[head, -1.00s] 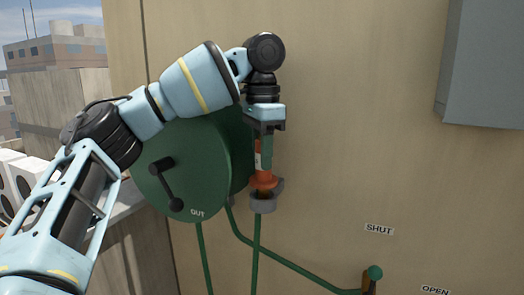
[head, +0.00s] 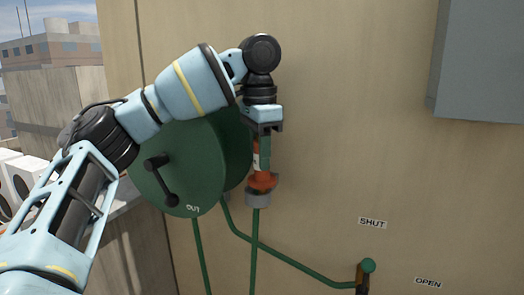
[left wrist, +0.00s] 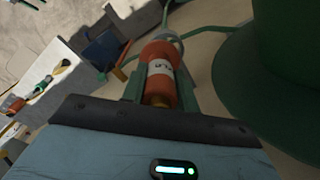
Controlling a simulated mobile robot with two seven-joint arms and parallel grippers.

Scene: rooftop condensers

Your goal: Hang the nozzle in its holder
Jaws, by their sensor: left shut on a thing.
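The nozzle (head: 262,180) is orange-red with a white label and points down along the wall. My left gripper (head: 264,155) is shut on it from above. The grey holder (head: 257,199) is directly below the nozzle's wide collar, which overlaps its top in the head view. I cannot tell whether the nozzle is fully seated. The left wrist view shows the nozzle (left wrist: 160,75) between the two green fingers, with part of the grey holder (left wrist: 172,40) beyond it. My right gripper is not in view.
A green hose reel (head: 180,170) with a black crank stands left of the nozzle, close to my left arm. Green hoses (head: 254,245) run below. A valve handle (head: 367,268) sits lower right near SHUT and OPEN labels. A grey box (head: 480,60) is on the upper right wall.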

